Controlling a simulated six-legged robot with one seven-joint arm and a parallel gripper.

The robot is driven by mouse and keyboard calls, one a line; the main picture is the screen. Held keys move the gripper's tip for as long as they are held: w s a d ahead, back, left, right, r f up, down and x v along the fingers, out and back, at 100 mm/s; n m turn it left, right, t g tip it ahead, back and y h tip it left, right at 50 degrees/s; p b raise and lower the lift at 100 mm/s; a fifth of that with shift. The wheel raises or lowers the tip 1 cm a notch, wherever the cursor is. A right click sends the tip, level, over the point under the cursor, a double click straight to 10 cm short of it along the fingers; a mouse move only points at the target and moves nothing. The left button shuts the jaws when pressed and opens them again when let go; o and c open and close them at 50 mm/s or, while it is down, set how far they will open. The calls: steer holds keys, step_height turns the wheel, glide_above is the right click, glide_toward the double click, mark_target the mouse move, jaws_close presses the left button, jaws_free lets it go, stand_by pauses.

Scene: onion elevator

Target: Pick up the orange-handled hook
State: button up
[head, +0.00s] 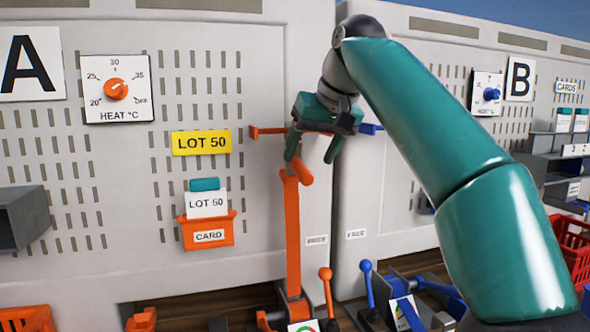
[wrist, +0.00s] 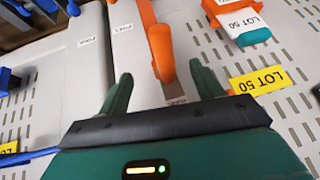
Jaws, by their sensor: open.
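My gripper (head: 310,158) is open and empty, with its two green fingers spread and pointing down in front of the grey panels. An upright orange bar (head: 293,230) with a short rounded orange grip at its top stands just below the fingers. In the wrist view, my gripper (wrist: 161,76) has the bar's rounded orange end (wrist: 168,74) showing between its fingertips, with no visible contact on either side. I cannot tell the depth gap. This bar looks like the orange-handled piece, but no hook shape shows clearly.
An orange bar (head: 268,132) and a blue bar (head: 371,129) stick out beside my gripper. An orange card holder (head: 207,231) hangs on panel A. Orange (head: 326,285) and blue (head: 368,285) levers stand below. A red basket (head: 572,245) is at the right.

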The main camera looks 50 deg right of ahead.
mark_target(301, 171)
steer(key=shift+x, duration=2.9)
steer(key=shift+w+a, duration=0.1)
steer(key=shift+w, duration=0.05)
steer(key=shift+c, duration=0.5)
steer(key=c, duration=1.3)
